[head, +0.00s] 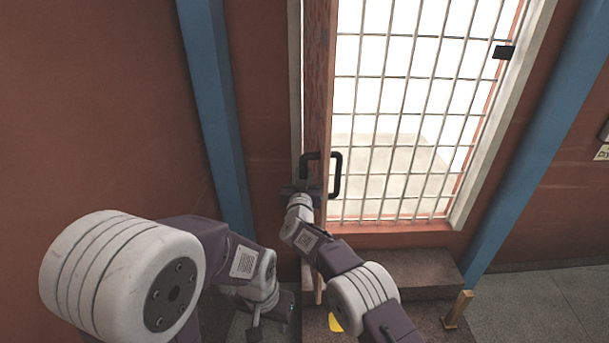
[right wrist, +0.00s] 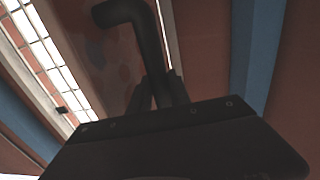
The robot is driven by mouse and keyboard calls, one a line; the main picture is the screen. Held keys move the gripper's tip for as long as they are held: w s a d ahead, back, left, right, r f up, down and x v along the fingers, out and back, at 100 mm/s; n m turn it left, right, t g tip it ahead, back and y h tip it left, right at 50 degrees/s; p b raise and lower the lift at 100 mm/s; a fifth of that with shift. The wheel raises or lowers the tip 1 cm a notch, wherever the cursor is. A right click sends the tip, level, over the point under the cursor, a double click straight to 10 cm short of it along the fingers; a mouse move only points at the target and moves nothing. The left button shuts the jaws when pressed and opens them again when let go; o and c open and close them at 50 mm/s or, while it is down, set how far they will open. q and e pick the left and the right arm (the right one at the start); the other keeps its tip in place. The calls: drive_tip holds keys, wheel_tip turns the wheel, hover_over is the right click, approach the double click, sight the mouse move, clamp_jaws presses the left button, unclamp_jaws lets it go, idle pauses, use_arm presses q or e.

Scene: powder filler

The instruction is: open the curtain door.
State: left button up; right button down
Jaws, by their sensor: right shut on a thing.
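A reddish door panel (head: 319,80) stands nearly edge-on to me in the head view, swung out from the left side of a bright barred doorway. It has a black bar handle on each face; the right-hand one (head: 338,175) is free. My right gripper (head: 302,186) is at the left-hand handle (head: 308,158). In the right wrist view its fingers (right wrist: 158,92) are closed around the black bent handle (right wrist: 150,35). My left gripper (head: 262,325) hangs low, left of the door's foot; its fingers are too unclear to read.
A pale frame and white metal grille (head: 400,100) fill the doorway, with a small black latch (head: 503,52) at right. A stone step (head: 420,272) lies below. Blue posts (head: 215,100) stand either side. A short wooden post (head: 457,309) stands at lower right; grey floor (head: 540,310) is clear beyond.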

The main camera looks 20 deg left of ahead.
drive_tip(key=shift+w+d+r, duration=0.15)
drive_tip(key=shift+r, duration=0.4)
drive_tip(key=c, duration=1.3)
unclamp_jaws()
drive_tip(key=shift+o, duration=0.5)
drive_tip(key=shift+w+f, duration=0.25)
drive_tip(key=shift+f, duration=0.15)
drive_tip(key=shift+s+f+b, duration=0.1)
drive_tip(key=shift+s+b, duration=0.2)
drive_tip(key=shift+s, duration=0.3)
drive_tip(key=b+v, duration=0.2)
drive_tip(key=v, duration=0.6)
drive_tip(key=shift+b, duration=0.3)
drive_tip(key=shift+w, duration=0.1)
